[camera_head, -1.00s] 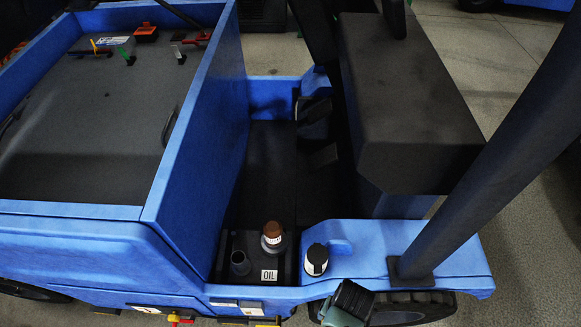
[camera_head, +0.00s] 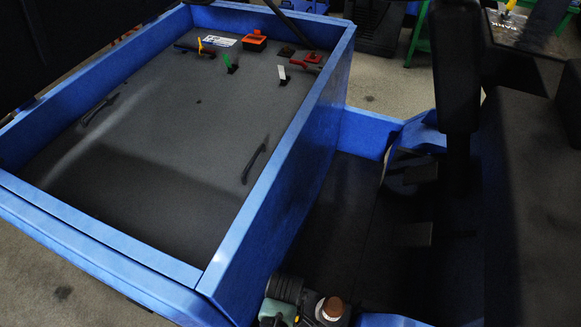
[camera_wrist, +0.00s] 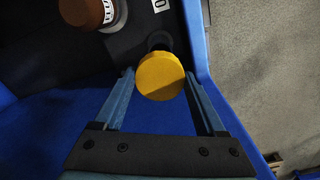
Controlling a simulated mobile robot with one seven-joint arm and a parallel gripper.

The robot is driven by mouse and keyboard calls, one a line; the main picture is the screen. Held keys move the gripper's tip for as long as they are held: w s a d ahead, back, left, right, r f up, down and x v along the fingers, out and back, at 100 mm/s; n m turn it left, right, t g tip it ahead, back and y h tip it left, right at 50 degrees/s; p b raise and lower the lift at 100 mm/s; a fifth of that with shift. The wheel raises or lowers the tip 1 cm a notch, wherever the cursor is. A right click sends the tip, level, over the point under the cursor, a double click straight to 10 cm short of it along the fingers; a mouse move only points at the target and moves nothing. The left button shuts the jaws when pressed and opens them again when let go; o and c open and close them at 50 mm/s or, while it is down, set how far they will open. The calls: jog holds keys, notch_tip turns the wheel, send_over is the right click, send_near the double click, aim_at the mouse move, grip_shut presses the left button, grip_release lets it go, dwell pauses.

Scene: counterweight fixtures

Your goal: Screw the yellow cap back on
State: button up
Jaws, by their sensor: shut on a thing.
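The yellow cap (camera_wrist: 161,77) is between the two fingers of my gripper (camera_wrist: 160,76) in the wrist view, and the gripper is shut on it. A dark round filler neck (camera_wrist: 158,39) shows just beyond the cap, partly covered by it. I cannot tell whether the cap touches the neck. In the head view, the end of my arm (camera_head: 282,297) is low at the bottom edge. The fingers, cap and neck do not show there.

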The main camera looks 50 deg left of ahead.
notch_tip(320, 180, down, 6)
jog(key=b, duration=0.5)
jog(key=shift+r, duration=0.2)
jog(key=shift+r, duration=0.1)
jog(key=shift+f, duration=0.25)
dwell(0.6)
jog(key=shift+f+b, duration=0.45)
jog(key=shift+f, duration=0.15)
jog(key=shift+f, duration=0.2)
jog(key=shift+f+b, duration=0.55)
jog(key=shift+f, duration=0.05)
jog(key=shift+f, duration=0.2)
dwell(0.5)
